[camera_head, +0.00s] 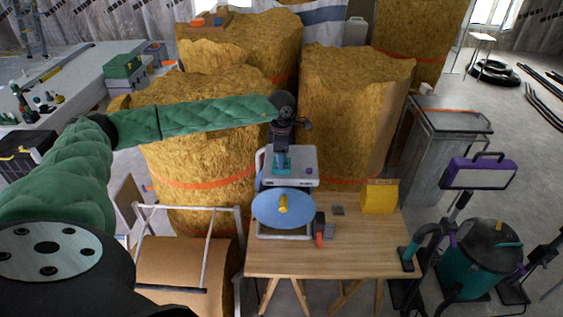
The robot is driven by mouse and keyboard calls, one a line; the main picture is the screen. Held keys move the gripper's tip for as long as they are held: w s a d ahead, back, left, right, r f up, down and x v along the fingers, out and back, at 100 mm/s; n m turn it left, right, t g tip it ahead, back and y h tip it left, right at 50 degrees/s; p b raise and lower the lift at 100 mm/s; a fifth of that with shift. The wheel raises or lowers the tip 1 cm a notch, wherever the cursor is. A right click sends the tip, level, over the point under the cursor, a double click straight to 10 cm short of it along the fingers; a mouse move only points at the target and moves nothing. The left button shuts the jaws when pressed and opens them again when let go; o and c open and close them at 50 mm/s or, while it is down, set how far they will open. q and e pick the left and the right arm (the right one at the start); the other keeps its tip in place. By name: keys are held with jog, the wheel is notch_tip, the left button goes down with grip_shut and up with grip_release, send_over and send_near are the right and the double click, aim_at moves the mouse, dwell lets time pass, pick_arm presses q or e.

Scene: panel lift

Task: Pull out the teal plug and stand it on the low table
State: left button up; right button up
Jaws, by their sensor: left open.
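My left gripper (283,152) points down at the top of a grey box-like unit (302,167), with its jaws open. The teal plug (283,163) shows small and teal just below the fingertips, at the unit's top. I cannot tell whether the fingers touch it or stand around it. The grey unit sits at the back of a light wooden table (340,255) on trestle legs. I cannot tell from this view how deep the plug sits. My right gripper is not in view.
A blue disc (270,208) with a yellow centre stands in front of the unit. A red-and-grey tool (321,232) and a yellow block (380,197) are on the table. Insulation rolls (350,110) rise behind. The table's front part is clear.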

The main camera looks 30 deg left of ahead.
pick_arm(q)
jog(key=shift+b, duration=0.35)
jog(key=shift+c, duration=0.2)
jog(key=c, duration=1.3)
jog(key=shift+o, duration=0.2)
jog(key=shift+r, duration=0.1)
jog(key=shift+r, duration=0.1)
jog(key=shift+r, duration=0.8)
jog(key=shift+r, duration=0.1)
jog(key=shift+r, duration=0.7)
jog(key=shift+r, duration=0.1)
